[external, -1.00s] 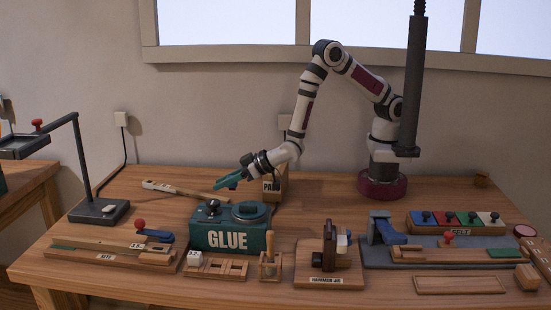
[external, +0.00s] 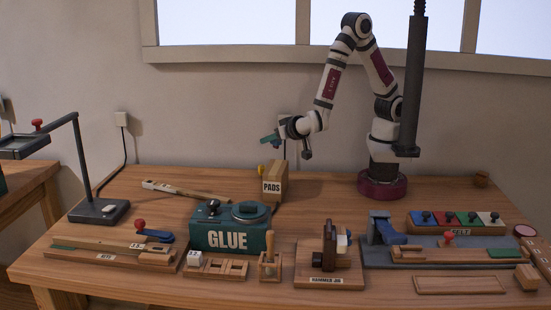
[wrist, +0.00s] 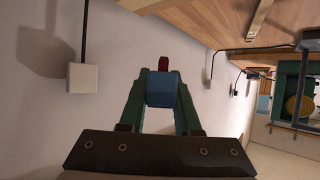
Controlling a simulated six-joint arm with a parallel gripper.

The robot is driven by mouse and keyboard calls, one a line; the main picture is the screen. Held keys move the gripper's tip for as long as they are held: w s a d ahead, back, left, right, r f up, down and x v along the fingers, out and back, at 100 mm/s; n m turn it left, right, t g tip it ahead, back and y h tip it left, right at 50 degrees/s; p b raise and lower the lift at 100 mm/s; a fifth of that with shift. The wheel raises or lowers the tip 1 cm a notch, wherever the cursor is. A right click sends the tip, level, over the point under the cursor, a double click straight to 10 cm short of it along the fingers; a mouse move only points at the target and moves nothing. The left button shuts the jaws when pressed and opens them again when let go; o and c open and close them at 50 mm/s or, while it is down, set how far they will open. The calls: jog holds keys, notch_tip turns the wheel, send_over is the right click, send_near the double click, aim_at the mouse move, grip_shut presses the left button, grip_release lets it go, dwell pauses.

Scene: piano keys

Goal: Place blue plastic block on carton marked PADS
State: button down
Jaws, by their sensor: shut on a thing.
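My gripper (external: 270,139) is raised above the carton marked PADS (external: 272,187), with its green fingers pointing left. In the wrist view the gripper (wrist: 162,75) is shut on a blue block (wrist: 161,90), held between its two fingers. A small red part (wrist: 162,63) shows just beyond the block. The block is too small to make out clearly in the external view. The tan carton stands upright on the bench behind the glue box, with clear air between it and my gripper.
The green GLUE box (external: 228,234) stands in front of the carton. A small yellow thing (external: 262,169) is beside the carton's left edge. A wooden stick (external: 185,190) lies to the left. Bench to the carton's right is clear. The wall is close behind.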

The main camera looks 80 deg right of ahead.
aim_at(271, 165)
notch_tip(271, 165, down, 6)
jog(key=shift+f, duration=0.1)
jog(key=shift+f, duration=0.1)
jog(key=c, duration=0.6)
grip_release()
